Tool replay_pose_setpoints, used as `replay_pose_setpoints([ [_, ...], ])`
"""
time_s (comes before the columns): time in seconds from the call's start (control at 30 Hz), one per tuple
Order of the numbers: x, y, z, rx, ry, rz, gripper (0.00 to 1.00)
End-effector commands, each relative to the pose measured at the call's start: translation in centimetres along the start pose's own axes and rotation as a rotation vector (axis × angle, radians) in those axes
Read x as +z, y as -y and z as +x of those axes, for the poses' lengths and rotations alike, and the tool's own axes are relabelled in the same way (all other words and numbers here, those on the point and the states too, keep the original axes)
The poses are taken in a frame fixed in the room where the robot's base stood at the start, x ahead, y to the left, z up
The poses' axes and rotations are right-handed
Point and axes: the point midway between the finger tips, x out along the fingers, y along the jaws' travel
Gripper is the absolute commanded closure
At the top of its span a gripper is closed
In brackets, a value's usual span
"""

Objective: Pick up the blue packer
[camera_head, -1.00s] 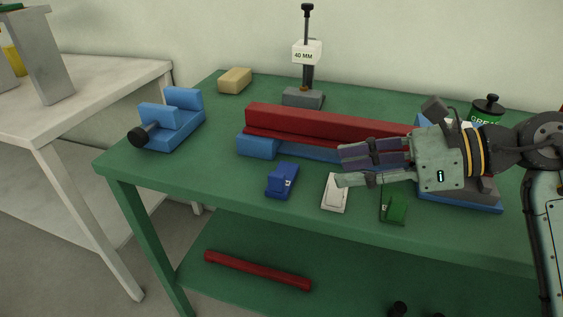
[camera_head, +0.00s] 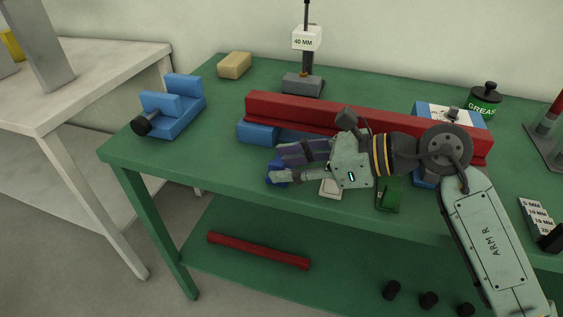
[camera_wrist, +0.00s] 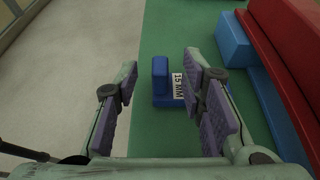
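The blue packer (camera_wrist: 161,77) is a small dark blue block with a raised upright part and a white "15 MM" label. In the wrist view it lies on the green bench just beyond and between my open fingers, nearer the right finger, which hides part of its right side. In the head view the packer (camera_head: 274,169) is mostly hidden behind my fingers. My gripper (camera_head: 278,166) is open and empty, reaching left over it; it also shows in the wrist view (camera_wrist: 159,101). I cannot tell whether a finger touches the packer.
A white packer (camera_head: 330,189) and a green packer (camera_head: 388,194) lie to the right along the bench's front. A long red bar (camera_head: 300,111) on blue supports runs behind my gripper. A blue vise (camera_head: 172,107) stands at the left. Bare green bench (camera_head: 205,150) lies between.

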Motion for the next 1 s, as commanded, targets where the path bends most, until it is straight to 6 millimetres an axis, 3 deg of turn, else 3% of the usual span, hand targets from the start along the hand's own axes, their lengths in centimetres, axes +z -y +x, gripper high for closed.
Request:
replay_pose_setpoints([
  [0.17, -0.04, 0.0, 0.02, 0.0, 0.0, 0.0, 0.63],
  [0.7, -0.03, 0.0, -0.02, 0.0, 0.0, 0.0, 0.99],
  [1.0, 0.0, 0.0, -0.03, 0.0, 0.001, 0.0, 1.0],
])
